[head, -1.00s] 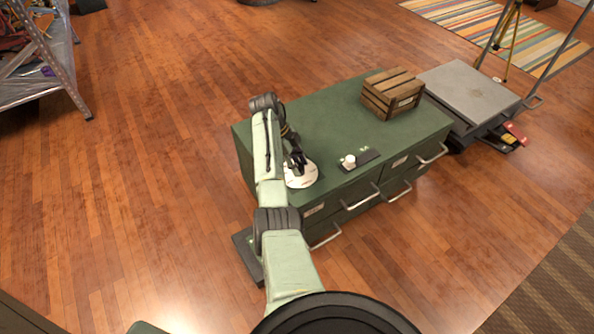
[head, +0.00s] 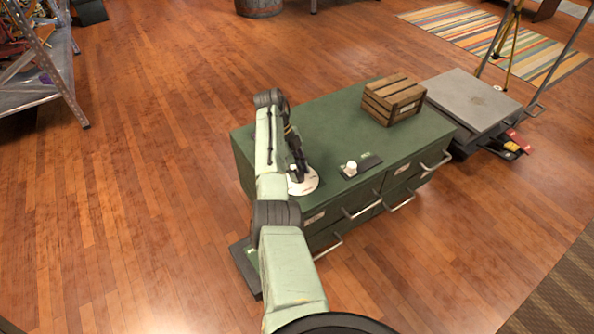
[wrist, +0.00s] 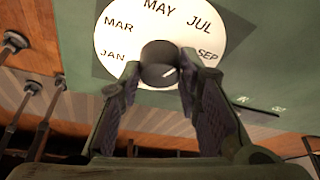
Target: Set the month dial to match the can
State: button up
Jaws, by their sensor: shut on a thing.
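The month dial (wrist: 120,38) is a white disc on the green cabinet top, with JAN, MAR, MAY, JUL and SEP readable in the wrist view. In the head view the dial (head: 306,184) is partly hidden by my arm. My gripper (wrist: 160,70) is shut on the knob, one finger on each side. A small white cylinder (head: 351,168), perhaps the can, stands on a dark plate right of the dial; no month on it is readable.
The dark plate (head: 370,162) has small green markings. A wooden crate (head: 393,100) sits at the cabinet's back right. The green cabinet (head: 325,125) has handled drawers in front. A grey platform cart (head: 472,100) stands to the right. The cabinet top's middle is clear.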

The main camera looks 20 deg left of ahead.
jog(key=o, duration=1.1)
jog(key=shift+r, duration=0.1)
jog(key=v, duration=1.1)
jog(key=shift+a+r, duration=0.25)
jog(key=shift+r, duration=0.1)
jog(key=shift+w, duration=0.2)
